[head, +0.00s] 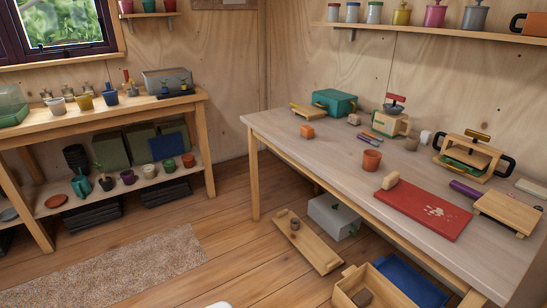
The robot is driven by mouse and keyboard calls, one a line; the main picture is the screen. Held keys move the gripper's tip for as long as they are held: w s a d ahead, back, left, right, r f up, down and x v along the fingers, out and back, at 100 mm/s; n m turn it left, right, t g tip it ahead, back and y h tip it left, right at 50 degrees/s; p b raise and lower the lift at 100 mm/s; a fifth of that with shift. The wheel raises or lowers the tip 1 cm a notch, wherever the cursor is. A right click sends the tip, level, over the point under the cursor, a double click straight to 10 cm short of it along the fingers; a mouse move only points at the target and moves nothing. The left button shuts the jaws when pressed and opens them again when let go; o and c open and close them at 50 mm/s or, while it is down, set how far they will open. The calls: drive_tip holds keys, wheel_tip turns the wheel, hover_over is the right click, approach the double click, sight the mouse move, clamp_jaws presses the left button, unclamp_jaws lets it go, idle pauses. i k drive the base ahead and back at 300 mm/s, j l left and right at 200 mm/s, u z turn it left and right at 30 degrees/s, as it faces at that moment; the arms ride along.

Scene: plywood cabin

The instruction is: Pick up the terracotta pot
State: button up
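A small terracotta pot (372,160) stands upright on the pale work table (330,155), near its front edge and left of the red mat. Nothing touches it, and its side and rim are in plain view. A smaller reddish-orange pot (188,160) stands on the lower shelf of the left bench. My gripper is not in view.
The red mat (428,212) with a pale block lies right of the pot. Below are a wooden tray (318,252), a grey box (335,214) and a crate (345,297).

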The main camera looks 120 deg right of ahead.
sight(372, 158)
drive_tip(key=z, duration=5.15)
drive_tip(key=i+l+u, duration=0.1)
drive_tip(key=i+l, duration=0.2)
drive_tip(key=i, duration=0.1)
